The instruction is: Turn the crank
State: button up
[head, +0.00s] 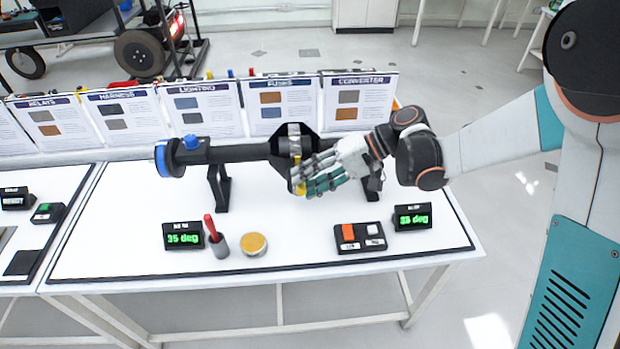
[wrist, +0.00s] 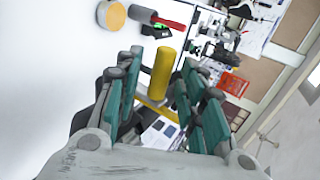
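The crank sits on the front of a dark horizontal shaft (head: 238,153) held on stands above the white table. Its metal arm (head: 295,140) points up, and its yellow handle (head: 299,188) is at the lower end, partly covered by my fingers. In the wrist view the yellow handle (wrist: 163,72) stands between my green-padded fingers, with a visible gap on both sides. My gripper (head: 318,176) is open around the handle, coming from the right; it also shows in the wrist view (wrist: 158,98). Contact is not visible.
Two displays, left (head: 184,236) and right (head: 412,217), both read 35 deg. Information boards (head: 284,104) line the back.

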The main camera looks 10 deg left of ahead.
jog(key=v, duration=1.2)
jog(key=shift+r, duration=0.15)
dwell(0.3)
jog(key=s+d+r+m+t+h, duration=0.1)
jog(key=s+d+m+t+h, duration=0.2)
jog(key=s+d+t+h, duration=0.7)
jog(key=s+d+h, duration=0.1)
jog(key=s+d, duration=0.6)
jog(key=d, duration=0.3)
jog(key=shift+s+r, duration=0.35)
jog(key=shift+r, duration=0.05)
